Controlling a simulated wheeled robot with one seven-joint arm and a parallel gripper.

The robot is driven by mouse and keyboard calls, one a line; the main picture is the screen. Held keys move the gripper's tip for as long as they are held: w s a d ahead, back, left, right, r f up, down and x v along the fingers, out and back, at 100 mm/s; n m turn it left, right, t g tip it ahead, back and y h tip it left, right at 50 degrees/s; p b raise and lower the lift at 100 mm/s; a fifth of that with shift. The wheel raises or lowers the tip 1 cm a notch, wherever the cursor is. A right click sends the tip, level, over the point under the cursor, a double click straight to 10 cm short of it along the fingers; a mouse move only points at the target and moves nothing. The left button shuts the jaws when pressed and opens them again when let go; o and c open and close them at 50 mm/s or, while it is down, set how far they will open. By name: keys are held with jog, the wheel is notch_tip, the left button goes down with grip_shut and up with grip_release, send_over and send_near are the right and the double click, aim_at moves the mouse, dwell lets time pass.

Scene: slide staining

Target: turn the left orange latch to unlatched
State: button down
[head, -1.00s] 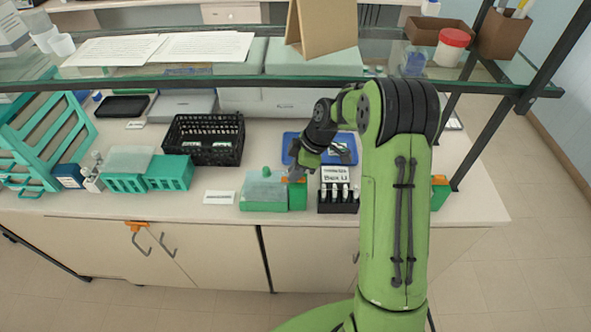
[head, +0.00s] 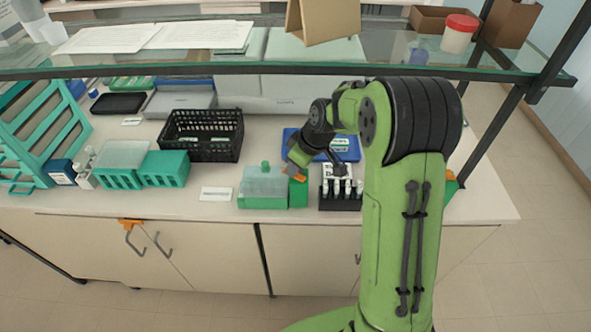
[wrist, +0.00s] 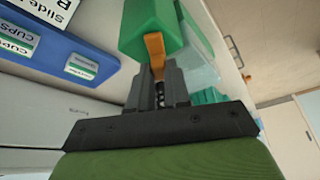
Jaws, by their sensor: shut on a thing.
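The left orange latch (wrist: 155,50) sits on a green block (wrist: 150,22) in the wrist view. In the head view, the latch (head: 300,178) shows as a small orange strip on top of the green block (head: 298,194), partly covered by my fingers. My gripper (wrist: 160,78) is shut on the latch's near end. In the head view, my gripper (head: 294,169) reaches down to the block from the upper right, tilted. Another green block with an orange part (head: 449,178) stands at the right, mostly hidden behind my arm.
A green box with a clear lid (head: 263,190) stands directly left of the block. A black rack of vials (head: 340,200) stands close on the right. A blue tray (head: 292,143) lies behind. A glass shelf (head: 230,70) crosses above. Bare counter lies in front.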

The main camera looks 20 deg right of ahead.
jog(key=m+h+b, duration=0.1)
jog(key=m, duration=0.2)
jog(key=m+t+h+b, duration=0.1)
jog(key=m, duration=0.2)
jog(key=shift+s+a+f+b, duration=0.1)
jog(key=shift+a+b, duration=0.1)
jog(key=shift+b, duration=0.1)
jog(key=m+h, duration=0.2)
jog(key=m, duration=0.3)
jog(key=shift+a+m+b, duration=0.1)
jog(key=shift+m+b, duration=0.2)
jog(key=shift+b, duration=0.1)
jog(key=c, duration=1.1)
grip_release()
jog(key=p+v, duration=0.1)
jog(key=v, duration=0.4)
jog(key=p+v, duration=0.1)
jog(key=v, duration=1)
jog(key=shift+a+p, duration=0.3)
jog(key=shift+p, duration=0.1)
